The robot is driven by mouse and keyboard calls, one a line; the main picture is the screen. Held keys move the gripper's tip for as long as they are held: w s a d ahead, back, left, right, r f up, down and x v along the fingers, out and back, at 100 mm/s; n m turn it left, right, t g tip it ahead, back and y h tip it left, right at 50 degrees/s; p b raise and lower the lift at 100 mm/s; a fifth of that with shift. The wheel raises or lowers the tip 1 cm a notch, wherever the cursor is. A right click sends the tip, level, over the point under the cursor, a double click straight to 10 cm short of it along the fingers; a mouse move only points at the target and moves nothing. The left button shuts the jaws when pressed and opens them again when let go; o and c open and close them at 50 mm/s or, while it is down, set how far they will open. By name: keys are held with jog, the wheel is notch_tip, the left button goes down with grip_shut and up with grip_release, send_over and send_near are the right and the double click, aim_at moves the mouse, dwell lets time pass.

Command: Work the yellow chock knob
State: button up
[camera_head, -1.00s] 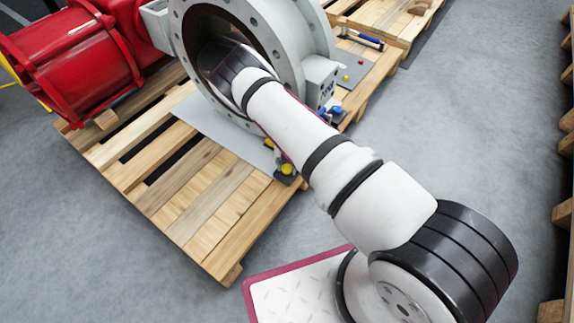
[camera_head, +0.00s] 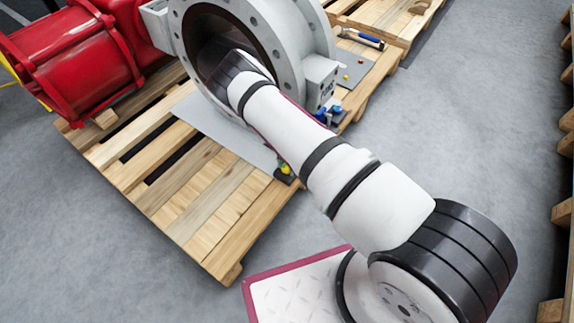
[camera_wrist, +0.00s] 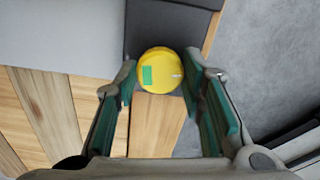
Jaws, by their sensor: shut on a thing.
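The yellow chock knob (camera_wrist: 161,70) is round, with a green patch on its face. In the wrist view it sits between the tips of my gripper (camera_wrist: 162,82), whose green-padded fingers are shut on its two sides. My gripper is hidden by the arm in that view.
The large grey valve body (camera_head: 292,45) with its round flange stands on the wooden pallet (camera_head: 190,222). A red actuator (camera_head: 75,65) is at the left. A hammer (camera_head: 360,37) lies at the back.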

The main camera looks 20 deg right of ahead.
jog(key=o, duration=1.1)
jog(key=shift+o, duration=0.2)
jog(key=shift+r, duration=0.1)
notch_tip(320, 180, up, 7)
jog(key=shift+r, duration=0.15)
